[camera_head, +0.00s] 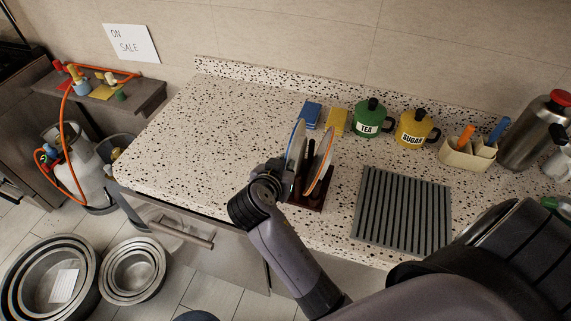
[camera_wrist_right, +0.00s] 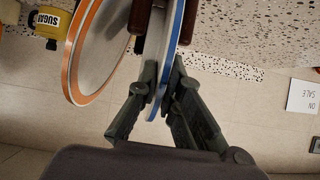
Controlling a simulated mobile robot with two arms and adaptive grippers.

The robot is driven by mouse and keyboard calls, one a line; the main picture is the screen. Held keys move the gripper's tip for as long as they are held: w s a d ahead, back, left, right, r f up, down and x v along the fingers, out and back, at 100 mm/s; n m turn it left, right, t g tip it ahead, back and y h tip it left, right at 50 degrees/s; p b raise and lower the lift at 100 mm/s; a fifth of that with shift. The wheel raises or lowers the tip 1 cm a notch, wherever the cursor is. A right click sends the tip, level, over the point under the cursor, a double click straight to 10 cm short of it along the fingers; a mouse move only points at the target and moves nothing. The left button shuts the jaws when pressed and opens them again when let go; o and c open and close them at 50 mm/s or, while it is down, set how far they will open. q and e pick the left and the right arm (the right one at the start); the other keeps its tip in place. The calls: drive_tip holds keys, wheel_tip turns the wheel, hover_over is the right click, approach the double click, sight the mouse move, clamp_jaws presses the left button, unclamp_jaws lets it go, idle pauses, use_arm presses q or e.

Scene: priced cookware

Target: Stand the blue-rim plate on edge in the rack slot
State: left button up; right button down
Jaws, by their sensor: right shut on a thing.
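The blue-rim plate (camera_head: 296,142) stands on edge at the left side of the dark brown rack (camera_head: 308,201). My right gripper (camera_head: 287,168) is shut on its near edge. In the right wrist view the plate (camera_wrist_right: 172,38) shows nearly edge-on, between two brown rack posts (camera_wrist_right: 140,16), with the fingertips (camera_wrist_right: 165,88) on either side of its rim. An orange-rim plate (camera_head: 321,160) stands on edge in the rack just right of it, apart from it. The plate's bottom edge is hidden, so I cannot tell whether it touches the rack base. My left gripper is not in view.
A grey ribbed mat (camera_head: 402,208) lies right of the rack. The speckled counter (camera_head: 220,130) is clear to the left.

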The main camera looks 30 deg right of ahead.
drive_tip(key=c, duration=1.7)
unclamp_jaws()
drive_tip(key=shift+o, duration=0.5)
drive_tip(key=o, duration=0.6)
drive_tip(key=shift+c, duration=0.2)
